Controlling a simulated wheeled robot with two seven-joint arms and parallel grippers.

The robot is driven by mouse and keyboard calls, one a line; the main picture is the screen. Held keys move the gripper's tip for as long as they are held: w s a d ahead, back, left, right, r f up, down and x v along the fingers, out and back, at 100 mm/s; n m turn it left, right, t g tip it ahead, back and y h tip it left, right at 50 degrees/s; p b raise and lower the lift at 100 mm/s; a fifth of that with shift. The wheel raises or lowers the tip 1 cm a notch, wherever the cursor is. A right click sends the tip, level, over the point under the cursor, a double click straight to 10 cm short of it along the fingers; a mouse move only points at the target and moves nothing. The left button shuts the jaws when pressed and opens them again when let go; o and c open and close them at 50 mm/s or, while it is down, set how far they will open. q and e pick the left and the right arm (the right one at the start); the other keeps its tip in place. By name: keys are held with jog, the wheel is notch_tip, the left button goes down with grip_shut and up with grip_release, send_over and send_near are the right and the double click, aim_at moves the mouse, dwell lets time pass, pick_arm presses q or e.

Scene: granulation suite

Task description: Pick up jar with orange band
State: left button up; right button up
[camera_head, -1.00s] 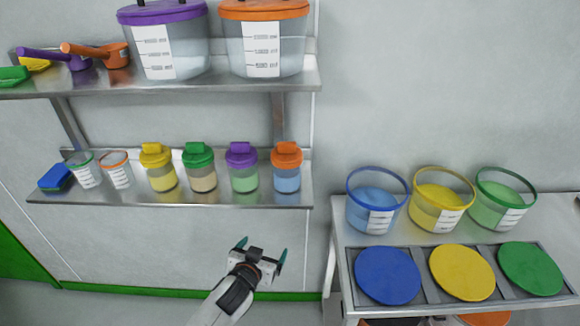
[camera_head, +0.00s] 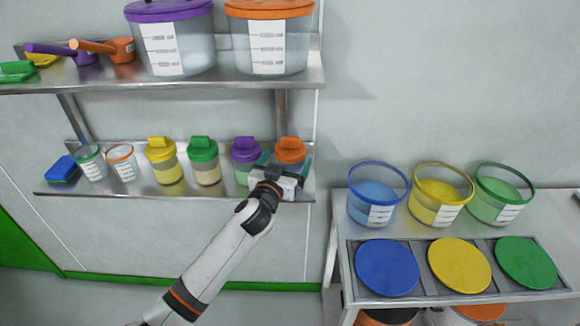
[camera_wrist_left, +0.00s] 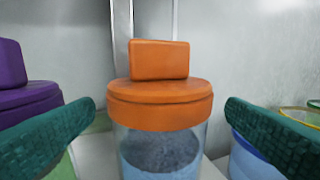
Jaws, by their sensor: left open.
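The jar with the orange lid band (camera_head: 290,149) stands upright at the right end of the lower shelf (camera_head: 110,190). In the left wrist view its orange cap and clear body with grey-blue contents (camera_wrist_left: 160,150) are central and close. My left gripper (camera_head: 286,163) is open in front of this jar, hiding its lower body in the head view. Its green fingertips (camera_wrist_left: 161,112) show on either side of the orange lid, apart from it. Whether the jar is fully between the fingers in depth I cannot tell. My right gripper is not in view.
A purple-lidded jar (camera_head: 245,148) stands close on the left, with green (camera_head: 204,148) and yellow (camera_head: 161,148) ones beyond. A small cup with an orange rim (camera_head: 122,163) is further left. The upper shelf (camera_head: 270,83) hangs above. A bench with a blue bucket (camera_head: 376,193) stands right.

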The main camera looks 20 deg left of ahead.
pick_arm(q)
jog(key=w, duration=0.3)
jog(key=shift+w+d, duration=0.1)
jog(key=shift+w, duration=0.3)
jog(key=c, duration=1.2)
jog(key=shift+o, duration=0.2)
jog(key=shift+r, duration=0.15)
